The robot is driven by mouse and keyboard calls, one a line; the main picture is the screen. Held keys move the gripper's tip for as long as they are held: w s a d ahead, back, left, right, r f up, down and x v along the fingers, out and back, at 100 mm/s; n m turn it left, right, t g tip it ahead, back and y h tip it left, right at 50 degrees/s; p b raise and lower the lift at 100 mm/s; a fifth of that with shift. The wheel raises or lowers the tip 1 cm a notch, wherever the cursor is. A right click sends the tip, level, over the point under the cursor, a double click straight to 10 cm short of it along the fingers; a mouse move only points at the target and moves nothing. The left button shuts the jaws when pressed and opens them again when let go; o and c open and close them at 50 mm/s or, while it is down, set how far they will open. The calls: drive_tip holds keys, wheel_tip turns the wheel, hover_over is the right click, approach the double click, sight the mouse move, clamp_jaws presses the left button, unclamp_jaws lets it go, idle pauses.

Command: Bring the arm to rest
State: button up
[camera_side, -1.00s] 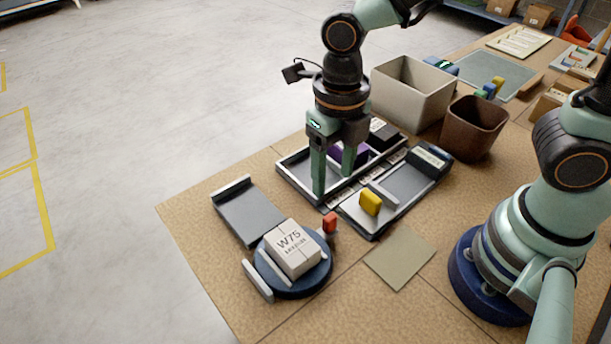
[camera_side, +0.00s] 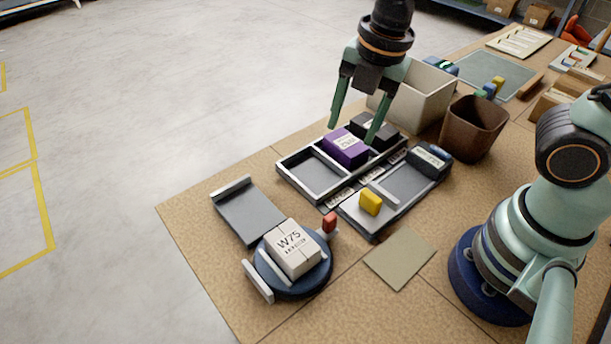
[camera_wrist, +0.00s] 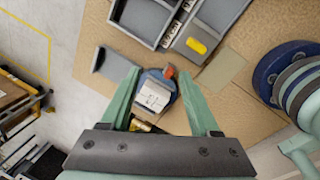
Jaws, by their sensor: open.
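My gripper (camera_side: 355,112) is open and empty. In the side view it hangs above the far part of the sorting tray (camera_side: 281,169), its fingers spread over the purple box (camera_side: 345,146). The gripper (camera_wrist: 165,92) also shows in the wrist view, with both fingers apart and nothing between them but the distant bench. A black box (camera_side: 372,128) lies beside the purple one in the tray, partly behind a finger. The tray's near-left compartment is empty. A white box marked W75 (camera_side: 292,248) sits on the round blue turntable (camera_side: 308,287), well away from the gripper.
A grey plate (camera_side: 250,212) adjoins the turntable. A grey fixture with a yellow block (camera_side: 370,203) stands beside the tray. A beige bin (camera_side: 420,100) and a brown bin (camera_side: 472,128) stand behind. A flat tan pad (camera_side: 400,257) lies in front. Open floor is at left.

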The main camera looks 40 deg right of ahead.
drive_tip(key=d+r+m+t, duration=0.3)
drive_tip(key=d+r+m, duration=0.3)
drive_tip(key=m, duration=1.7)
drive_tip(key=d, duration=0.4)
drive_tip(key=shift+s+d+t+h, duration=0.2)
drive_tip(key=shift+d+t+h, duration=0.1)
drive_tip(key=shift+t, duration=0.1)
